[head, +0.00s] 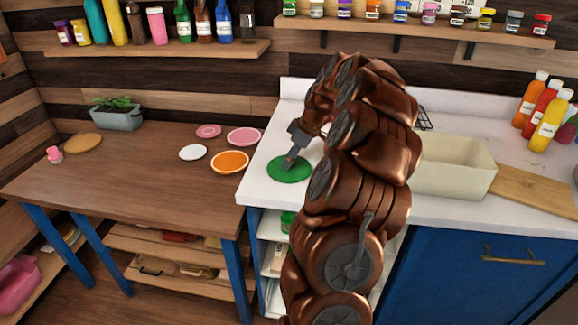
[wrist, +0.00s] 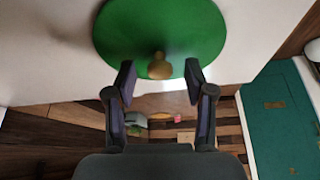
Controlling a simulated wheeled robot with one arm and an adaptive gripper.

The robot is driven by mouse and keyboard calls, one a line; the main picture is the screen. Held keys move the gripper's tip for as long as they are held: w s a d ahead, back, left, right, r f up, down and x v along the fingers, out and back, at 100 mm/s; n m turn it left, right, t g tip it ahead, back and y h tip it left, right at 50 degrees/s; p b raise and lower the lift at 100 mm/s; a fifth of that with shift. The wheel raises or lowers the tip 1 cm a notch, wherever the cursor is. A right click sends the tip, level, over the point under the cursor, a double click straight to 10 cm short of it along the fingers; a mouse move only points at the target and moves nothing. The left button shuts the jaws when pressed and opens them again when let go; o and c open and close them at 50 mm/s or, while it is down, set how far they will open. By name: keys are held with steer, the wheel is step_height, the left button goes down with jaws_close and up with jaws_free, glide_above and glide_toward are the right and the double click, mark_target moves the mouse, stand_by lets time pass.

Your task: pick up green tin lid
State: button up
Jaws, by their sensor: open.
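The green tin lid (head: 284,170) lies flat on the white counter near its left front corner. In the wrist view the green lid (wrist: 165,28) fills the top middle, with a small tan knob (wrist: 159,67) at its lower part. My gripper (head: 291,161) is at the lid in the head view, its tip overlapping the lid there. In the wrist view my gripper (wrist: 158,78) is open, with one finger on each side of the knob. Nothing is held between the fingers. I cannot tell whether the fingers touch the lid.
The wooden table (head: 110,170) to the left bears an orange plate (head: 230,162), other small discs and a potted plant (head: 116,112). A cream basin (head: 455,165) and a cutting board (head: 535,188) lie to the right of my arm. Bottles (head: 550,122) stand at the back right.

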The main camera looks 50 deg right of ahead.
jaws_close()
stand_by(0.4)
